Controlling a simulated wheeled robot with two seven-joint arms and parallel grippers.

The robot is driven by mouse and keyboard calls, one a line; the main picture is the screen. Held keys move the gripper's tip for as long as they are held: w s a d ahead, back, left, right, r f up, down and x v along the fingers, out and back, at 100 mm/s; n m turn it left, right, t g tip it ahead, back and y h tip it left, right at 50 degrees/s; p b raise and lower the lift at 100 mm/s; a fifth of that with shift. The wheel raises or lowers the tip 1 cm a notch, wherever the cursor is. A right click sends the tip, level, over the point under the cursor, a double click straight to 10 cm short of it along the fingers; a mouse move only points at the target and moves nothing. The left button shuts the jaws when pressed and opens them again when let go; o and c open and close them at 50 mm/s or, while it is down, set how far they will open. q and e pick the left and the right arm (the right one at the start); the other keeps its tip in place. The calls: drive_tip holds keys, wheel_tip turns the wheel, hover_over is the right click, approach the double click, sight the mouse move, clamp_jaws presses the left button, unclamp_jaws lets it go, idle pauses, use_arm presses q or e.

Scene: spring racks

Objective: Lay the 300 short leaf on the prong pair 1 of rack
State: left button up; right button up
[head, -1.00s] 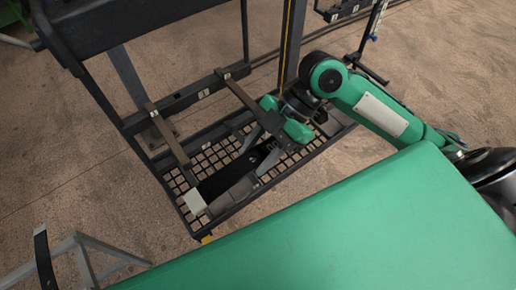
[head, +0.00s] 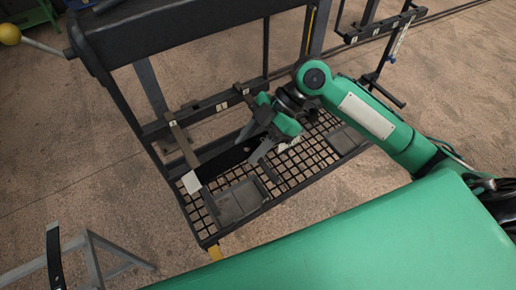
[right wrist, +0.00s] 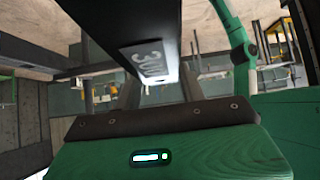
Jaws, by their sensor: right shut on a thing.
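My right gripper (head: 258,147) is shut on the dark 300 short leaf (head: 228,162), with fingers across it. The leaf runs from the fingers down-left to a pale end (head: 191,182). In the right wrist view the leaf (right wrist: 168,22) carries a label reading 300. The rack (head: 215,107) has a dark rear beam with small white labels and brown prongs. The left prong (head: 180,138) points toward the leaf's pale end. The other prong (head: 242,91) is partly hidden by my gripper. I cannot tell whether the leaf touches the prongs. My left gripper is out of view.
Below is a mesh shelf (head: 212,224) with a grey pad (head: 237,201) and another on the right (head: 346,140). A dark upper bar (head: 170,28) crosses above. Another strip with a pale tip (head: 53,255) stands on a grey frame at lower left.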

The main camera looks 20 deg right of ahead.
drive_tip(key=w+a+f+b, duration=0.1)
drive_tip(key=w+f, duration=0.2)
drive_tip(key=w, duration=0.4)
drive_tip(key=shift+a+b, duration=0.2)
drive_tip(key=shift+b, duration=0.1)
idle(0.3)
drive_tip(key=o, duration=1.1)
drive_tip(key=shift+o, duration=0.6)
drive_tip(key=shift+f, duration=0.1)
drive_tip(key=shift+d, duration=0.1)
